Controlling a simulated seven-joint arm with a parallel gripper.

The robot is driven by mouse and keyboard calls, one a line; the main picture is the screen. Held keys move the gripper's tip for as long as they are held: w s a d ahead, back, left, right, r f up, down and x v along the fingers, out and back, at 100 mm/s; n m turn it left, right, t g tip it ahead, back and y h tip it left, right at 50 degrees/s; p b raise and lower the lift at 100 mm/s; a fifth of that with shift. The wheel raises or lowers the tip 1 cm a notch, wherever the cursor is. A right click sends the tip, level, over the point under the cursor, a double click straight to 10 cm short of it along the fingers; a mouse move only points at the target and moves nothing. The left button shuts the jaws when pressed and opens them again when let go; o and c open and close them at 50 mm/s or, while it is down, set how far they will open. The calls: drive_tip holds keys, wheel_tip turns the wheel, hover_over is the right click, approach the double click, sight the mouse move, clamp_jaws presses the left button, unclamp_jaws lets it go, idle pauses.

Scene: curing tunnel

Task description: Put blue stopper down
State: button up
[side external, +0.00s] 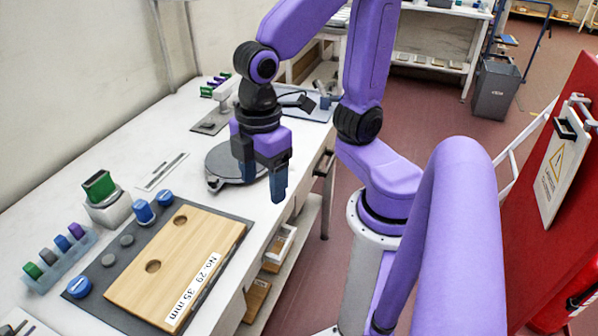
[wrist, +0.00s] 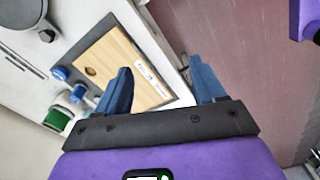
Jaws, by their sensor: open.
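Three blue stoppers stand on the dark mat (side external: 215,219) around the wooden block (side external: 196,262). A taller one (side external: 143,212) and another (side external: 165,198) are at the block's far left side, and one (side external: 79,287) is near the mat's front left corner. Blue stoppers also show in the wrist view (wrist: 59,73), beside the wooden block (wrist: 118,54). The block has two round holes and a "No. 29 35 mm" label. My gripper (side external: 262,188) is open and empty, above the table's right edge, away from the stoppers. Its two blue fingers are apart in the wrist view (wrist: 160,75).
A green block on a white base (side external: 103,201) and a rack of coloured stoppers (side external: 60,258) stand left of the mat. A round dark plate (side external: 228,166) is behind my gripper.

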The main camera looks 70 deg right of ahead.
drive_tip(key=s+d+f+m, duration=0.1)
drive_tip(key=s+d, duration=0.4)
drive_tip(key=shift+f, duration=0.25)
